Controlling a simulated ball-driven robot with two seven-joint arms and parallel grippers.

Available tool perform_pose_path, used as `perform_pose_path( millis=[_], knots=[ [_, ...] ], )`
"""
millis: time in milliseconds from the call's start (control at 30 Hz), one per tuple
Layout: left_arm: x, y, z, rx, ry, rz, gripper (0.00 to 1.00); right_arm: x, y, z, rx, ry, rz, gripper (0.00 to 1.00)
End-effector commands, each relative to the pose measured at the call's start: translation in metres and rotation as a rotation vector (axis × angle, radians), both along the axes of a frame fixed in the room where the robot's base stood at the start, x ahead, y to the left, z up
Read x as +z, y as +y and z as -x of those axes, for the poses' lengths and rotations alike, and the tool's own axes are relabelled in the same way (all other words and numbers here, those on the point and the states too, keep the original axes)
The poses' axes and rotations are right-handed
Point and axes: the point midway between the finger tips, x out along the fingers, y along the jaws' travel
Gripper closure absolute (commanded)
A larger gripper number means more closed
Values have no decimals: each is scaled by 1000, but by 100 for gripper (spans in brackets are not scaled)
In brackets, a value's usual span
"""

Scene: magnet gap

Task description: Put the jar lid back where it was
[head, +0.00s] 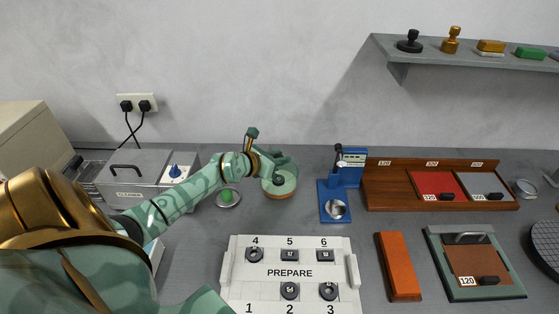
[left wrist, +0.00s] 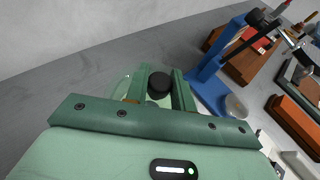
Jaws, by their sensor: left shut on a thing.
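The jar lid (head: 290,186) is a pale green, see-through disc with a black knob, in the middle of the head view. My left gripper (head: 279,178) is shut on its knob from above. In the left wrist view the black knob (left wrist: 159,84) sits between the two green fingers, and part of the clear lid (left wrist: 122,88) shows beside them. A round jar with an orange lower band (head: 281,196) is directly under the lid. I cannot tell whether the lid touches the jar's rim. My right gripper is not in view.
A small dish with a green ball (head: 227,196) stands left of the jar. A blue press-like device (head: 336,190) stands to its right. A white PREPARE tray (head: 290,273) with several black rings is in front. A grey cleaner box (head: 146,180) is at left.

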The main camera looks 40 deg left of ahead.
Motion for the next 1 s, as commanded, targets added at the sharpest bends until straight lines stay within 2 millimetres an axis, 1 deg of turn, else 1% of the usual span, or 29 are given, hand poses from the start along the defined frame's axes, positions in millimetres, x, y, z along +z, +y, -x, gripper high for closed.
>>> perform_pose_path(
  millis=[200,433,467,500,533,800,900,1000],
  knots=[
    [2,0,0,0,-3,-1,100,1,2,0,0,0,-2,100],
    [-5,0,0,-1,-2,1,100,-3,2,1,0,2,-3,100],
    [-5,-1,0,-1,-1,1,70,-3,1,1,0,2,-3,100],
    [-5,-1,0,-1,-1,1,59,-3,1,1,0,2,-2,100],
    [-5,-1,0,-1,-1,1,54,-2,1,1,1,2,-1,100],
    [-4,-1,0,-1,-1,0,54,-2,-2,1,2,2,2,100],
    [5,0,0,-1,-3,0,54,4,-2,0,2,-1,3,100],
    [11,1,17,-1,0,-1,54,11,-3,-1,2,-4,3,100]
  ],
)
